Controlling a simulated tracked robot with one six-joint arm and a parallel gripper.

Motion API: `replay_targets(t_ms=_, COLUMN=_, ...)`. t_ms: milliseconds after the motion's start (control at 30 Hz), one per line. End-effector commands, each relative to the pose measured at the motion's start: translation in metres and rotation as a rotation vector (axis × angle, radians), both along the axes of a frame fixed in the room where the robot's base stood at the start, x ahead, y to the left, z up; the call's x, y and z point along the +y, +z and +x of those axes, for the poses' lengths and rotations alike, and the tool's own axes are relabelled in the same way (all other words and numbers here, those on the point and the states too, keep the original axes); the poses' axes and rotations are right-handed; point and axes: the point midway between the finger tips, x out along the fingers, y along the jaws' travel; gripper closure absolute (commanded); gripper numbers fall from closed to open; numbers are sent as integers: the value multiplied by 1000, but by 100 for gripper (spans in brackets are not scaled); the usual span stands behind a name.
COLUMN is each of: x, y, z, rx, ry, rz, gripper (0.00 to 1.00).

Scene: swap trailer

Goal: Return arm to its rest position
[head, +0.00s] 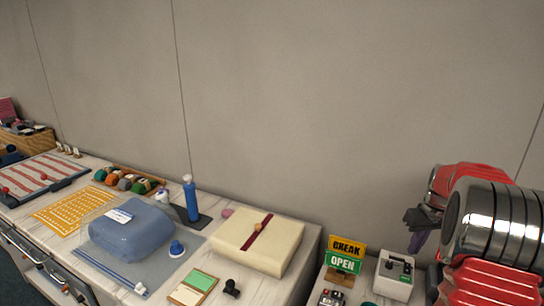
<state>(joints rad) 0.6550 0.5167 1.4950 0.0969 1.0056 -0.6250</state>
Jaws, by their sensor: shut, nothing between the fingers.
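My arm, red with chrome bands, fills the right side of the head view. My gripper (415,219), a dark shape at the arm's left end, is small and partly hidden by the arm. It is shut and appears to hold nothing. It is in front of the grey wall, above a white box with a dark handle (394,275). A purple patch shows just under the gripper; I cannot tell what it is.
A counter at left carries a blue pouch (132,232), a cream box with a red band (258,242), a blue bottle (191,199) and an orange sheet (74,210). Yellow and green signs (345,255) stand near the white box. The wall area above is clear.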

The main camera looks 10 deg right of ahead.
Motion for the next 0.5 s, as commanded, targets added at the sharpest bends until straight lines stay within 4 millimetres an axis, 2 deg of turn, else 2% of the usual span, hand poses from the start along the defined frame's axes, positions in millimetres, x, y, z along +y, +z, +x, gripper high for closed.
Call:
replay_targets(t_ms=167, x=20, y=17, z=0, rx=-11, ry=7, rz=-9, gripper=100)
replay_targets(t_ms=500, x=102, y=72, z=-13, rx=-56, ry=19, rz=-36, gripper=100)
